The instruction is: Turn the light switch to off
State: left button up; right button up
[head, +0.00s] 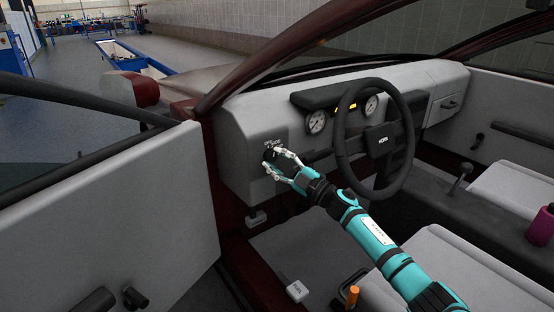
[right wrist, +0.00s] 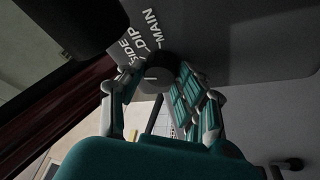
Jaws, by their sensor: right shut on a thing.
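The light switch is a round dark knob (right wrist: 157,70) on the grey dashboard, left of the steering wheel. In the right wrist view the white labels SIDE, DIP and MAIN (right wrist: 138,38) stand around it. My right gripper (head: 269,157) reaches the dashboard in the head view, with its fingers on both sides of the knob. In the right wrist view it is shut on the knob, which sits between the fingertips. The knob's exact setting and any off label are hard to make out. My left gripper is not in view.
The black steering wheel (head: 378,139) stands close to the right of my right arm. A dark stalk (head: 318,155) sticks out between them. The open car door (head: 100,225) is at the left. Gauges (head: 316,121) sit above, and grey seats lie at the lower right.

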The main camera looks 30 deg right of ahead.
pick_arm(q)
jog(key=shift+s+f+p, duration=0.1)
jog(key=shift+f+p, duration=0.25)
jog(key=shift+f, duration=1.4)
pick_arm(e)
jog(key=shift+n+g+y, duration=0.3)
jog(key=shift+n+g, duration=0.3)
jog(key=shift+n, duration=1.1)
jog(key=o, duration=1.1)
jog(key=shift+o, duration=0.2)
